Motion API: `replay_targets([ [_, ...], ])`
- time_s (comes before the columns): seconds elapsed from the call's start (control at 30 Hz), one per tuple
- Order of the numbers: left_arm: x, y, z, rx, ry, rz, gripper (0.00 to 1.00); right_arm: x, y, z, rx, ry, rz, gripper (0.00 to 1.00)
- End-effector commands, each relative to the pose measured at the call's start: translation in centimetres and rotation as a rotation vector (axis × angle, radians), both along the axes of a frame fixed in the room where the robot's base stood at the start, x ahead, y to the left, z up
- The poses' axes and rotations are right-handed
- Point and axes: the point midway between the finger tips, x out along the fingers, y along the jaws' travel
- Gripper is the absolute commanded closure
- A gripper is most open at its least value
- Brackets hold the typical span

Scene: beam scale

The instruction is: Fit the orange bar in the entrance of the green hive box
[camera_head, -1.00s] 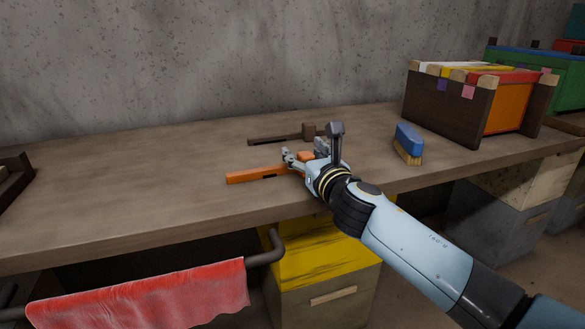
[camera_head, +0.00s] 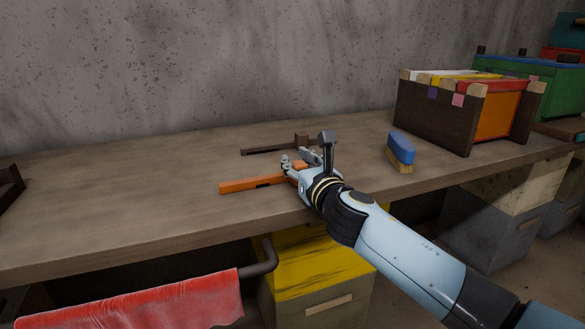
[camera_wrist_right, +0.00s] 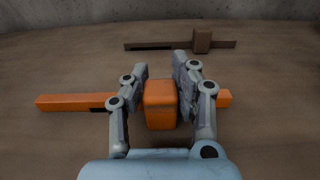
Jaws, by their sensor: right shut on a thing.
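The orange bar (camera_head: 237,185) lies on the bench near its front edge, long side roughly left to right. In the right wrist view the bar (camera_wrist_right: 72,102) has a raised orange block (camera_wrist_right: 160,104) in its middle. My right gripper (camera_head: 296,163) is at this block, with a finger on each side; in the wrist view the gripper (camera_wrist_right: 160,92) is shut on it. The bar appears to rest on the wood. A green hive box (camera_head: 548,86) stands at the far right, partly hidden behind a frame crate; I cannot make out its entrance. My left gripper is not in view.
A brown bar with a block (camera_head: 275,147) lies just behind the orange bar. A blue brush (camera_head: 401,148) and a dark wooden frame crate (camera_head: 440,113) stand to the right. A red cloth (camera_head: 140,305) hangs below the front edge. The bench's left middle is clear.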

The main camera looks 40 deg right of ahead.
Motion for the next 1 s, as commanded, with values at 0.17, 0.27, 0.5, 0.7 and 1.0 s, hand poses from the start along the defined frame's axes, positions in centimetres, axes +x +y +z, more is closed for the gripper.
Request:
replay_targets([
  [0.17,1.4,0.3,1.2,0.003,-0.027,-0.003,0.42,0.0,0.0,1.6,-0.001,-0.003,0.000,1.00],
  [0.27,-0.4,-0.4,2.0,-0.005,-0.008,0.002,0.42,0.0,0.0,3.0,0.001,-0.004,0.000,1.00],
  [0.5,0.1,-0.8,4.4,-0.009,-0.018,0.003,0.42,-0.1,-3.1,6.4,-0.008,-0.002,0.000,1.00],
  [0.7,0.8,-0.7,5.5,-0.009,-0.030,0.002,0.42,-0.3,-7.6,8.9,-0.008,0.000,0.000,1.00],
  [1.0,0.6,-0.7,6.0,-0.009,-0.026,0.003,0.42,-0.5,-11.3,10.7,-0.001,0.000,0.000,1.00],
])
